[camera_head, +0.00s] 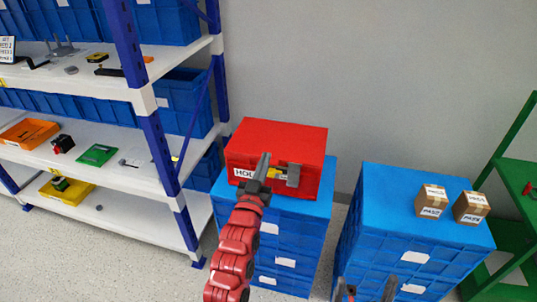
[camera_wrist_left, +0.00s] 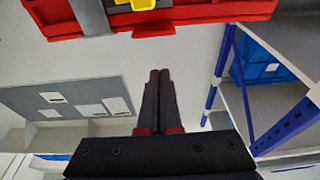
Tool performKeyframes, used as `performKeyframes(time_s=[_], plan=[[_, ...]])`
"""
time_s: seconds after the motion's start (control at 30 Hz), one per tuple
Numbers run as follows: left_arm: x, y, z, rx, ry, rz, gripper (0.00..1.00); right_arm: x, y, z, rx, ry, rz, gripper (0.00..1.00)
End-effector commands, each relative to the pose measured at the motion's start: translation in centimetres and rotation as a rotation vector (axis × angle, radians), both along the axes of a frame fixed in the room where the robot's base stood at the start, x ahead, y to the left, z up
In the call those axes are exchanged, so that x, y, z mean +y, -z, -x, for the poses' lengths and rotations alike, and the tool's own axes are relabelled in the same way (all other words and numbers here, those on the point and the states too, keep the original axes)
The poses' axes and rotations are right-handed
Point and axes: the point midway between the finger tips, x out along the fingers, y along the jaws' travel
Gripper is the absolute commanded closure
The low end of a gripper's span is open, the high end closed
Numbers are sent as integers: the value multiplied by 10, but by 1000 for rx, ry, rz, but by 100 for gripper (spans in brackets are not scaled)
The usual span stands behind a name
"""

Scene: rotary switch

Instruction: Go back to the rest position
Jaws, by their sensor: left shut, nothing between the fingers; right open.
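My left gripper (camera_head: 264,160) is shut and empty in front of the red box (camera_head: 280,136) in the head view. Its shut fingers also show in the left wrist view (camera_wrist_left: 159,75), apart from the red box (camera_wrist_left: 200,20) at the top. A yellow part (camera_head: 273,174) and a grey part (camera_head: 293,175) are on the box's front, just right of my left gripper. The yellow part also shows in the left wrist view (camera_wrist_left: 143,4). My left arm partly hides the box's front and its white label. My right gripper (camera_head: 368,290) is open and empty at the bottom edge.
The red box stands on stacked blue crates (camera_head: 285,240). Another blue stack (camera_head: 385,195) carries two cardboard boxes, left (camera_head: 431,200) and right (camera_head: 471,207). Blue-white shelving (camera_head: 160,181) is at left, a green rack (camera_head: 515,175) at right.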

Motion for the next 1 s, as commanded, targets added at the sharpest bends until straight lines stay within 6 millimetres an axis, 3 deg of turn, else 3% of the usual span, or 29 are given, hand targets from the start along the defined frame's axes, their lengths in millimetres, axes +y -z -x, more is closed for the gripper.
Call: performKeyframes(time_s=[0.1,0.3,0.67,0.87,1.0], plan=[[5,11,26,2,1,0,100,0,0,0,0,0,0,0],[12,23,60,0,0,2,100,0,-1,0,0,0,0,0],[21,23,72,-39,-17,10,100,0,-1,0,0,0,0,0],[56,9,96,-282,-99,49,100,0,-1,0,0,0,0,0],[82,-2,138,-521,-147,72,100,0,-1,0,0,0,0,0]])
